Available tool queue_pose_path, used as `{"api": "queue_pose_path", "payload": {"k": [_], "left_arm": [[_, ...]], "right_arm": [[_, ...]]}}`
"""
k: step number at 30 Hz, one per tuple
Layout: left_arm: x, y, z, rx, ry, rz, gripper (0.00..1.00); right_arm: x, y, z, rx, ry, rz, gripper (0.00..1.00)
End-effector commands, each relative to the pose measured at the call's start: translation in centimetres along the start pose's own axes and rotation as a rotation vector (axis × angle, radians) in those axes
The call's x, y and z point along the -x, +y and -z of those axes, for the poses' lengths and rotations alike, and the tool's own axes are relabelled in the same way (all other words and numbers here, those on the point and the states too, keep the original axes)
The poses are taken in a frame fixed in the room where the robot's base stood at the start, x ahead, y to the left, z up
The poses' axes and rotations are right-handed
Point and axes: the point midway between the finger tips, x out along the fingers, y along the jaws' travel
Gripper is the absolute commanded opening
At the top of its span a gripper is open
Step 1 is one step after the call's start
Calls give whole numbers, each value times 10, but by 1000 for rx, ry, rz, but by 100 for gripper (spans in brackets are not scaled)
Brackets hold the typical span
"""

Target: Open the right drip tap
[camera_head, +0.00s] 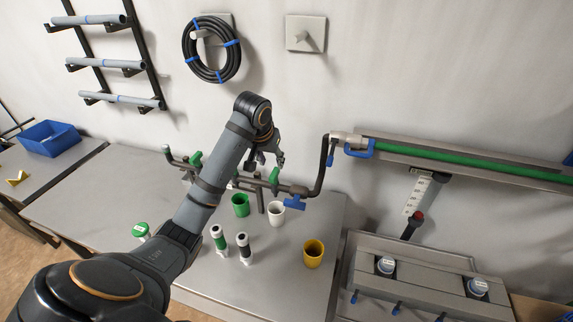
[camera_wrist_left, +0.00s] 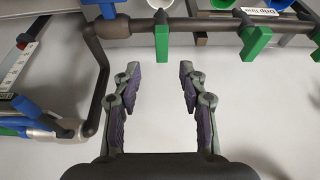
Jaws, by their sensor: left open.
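The manifold pipe (camera_head: 248,183) runs along the back of the grey bench and carries green-handled taps. The rightmost green tap handle (camera_head: 273,178), which I take as the right drip tap, stands crosswise to the pipe; it also shows in the left wrist view (camera_wrist_left: 162,38). Another green handle (camera_wrist_left: 255,42) sits to its right there, and one shows at the manifold's left in the head view (camera_head: 196,160). My left gripper (camera_head: 267,158) is open and empty; in the wrist view its fingertips (camera_wrist_left: 158,72) are apart, with the rightmost green handle beyond them. My right gripper is not in view.
Green (camera_head: 241,205), white (camera_head: 276,210) and yellow (camera_head: 314,253) cups stand on the bench.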

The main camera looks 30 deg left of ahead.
Motion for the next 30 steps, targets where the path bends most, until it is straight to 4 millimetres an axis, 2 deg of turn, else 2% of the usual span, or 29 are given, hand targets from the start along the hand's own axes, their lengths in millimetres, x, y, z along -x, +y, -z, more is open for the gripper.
{"api": "queue_pose_path", "payload": {"k": [3,7,10,13,17,21,23,26,30], "left_arm": [[0,0,0,1,-1,1,42],[-7,0,0,2,-4,-1,42],[-24,0,0,1,-6,-1,42],[-45,1,0,2,-6,-2,42],[-73,1,0,2,-6,-2,42],[-94,0,0,2,-3,-2,42],[-99,0,0,1,-2,-1,42],[-104,0,0,0,-1,0,42],[-105,0,0,-1,0,1,42]], "right_arm": [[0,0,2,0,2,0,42],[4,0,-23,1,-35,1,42],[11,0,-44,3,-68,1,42],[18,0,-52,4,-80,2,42],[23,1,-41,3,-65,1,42],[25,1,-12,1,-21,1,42],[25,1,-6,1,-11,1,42],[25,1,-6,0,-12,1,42],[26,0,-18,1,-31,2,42]]}}
